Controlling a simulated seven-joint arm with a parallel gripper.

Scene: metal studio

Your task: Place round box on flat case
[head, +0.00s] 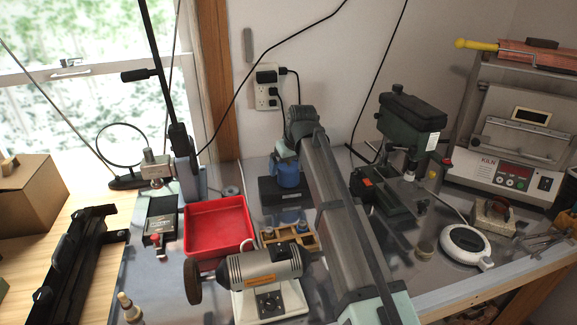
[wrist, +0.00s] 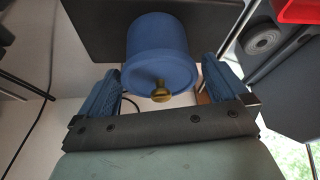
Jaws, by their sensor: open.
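The round box is a blue cylinder with a brass knob. In the head view the round box (head: 289,175) appears upright on the black flat case (head: 268,196), partly hidden by my gripper (head: 286,161). In the wrist view the round box (wrist: 158,42) lies between the two blue-padded fingers of my gripper (wrist: 158,72). The fingers are open, with a gap on each side of the box. The flat case (wrist: 215,25) is the dark panel behind the box's base. Whether the base touches it fully is hidden.
A red tray (head: 218,225) is left of the case, with a small wooden holder (head: 305,240) and a bench grinder (head: 266,272) in front. A drill press (head: 408,125) stands to the right. The wall outlet and cables (head: 268,90) are behind.

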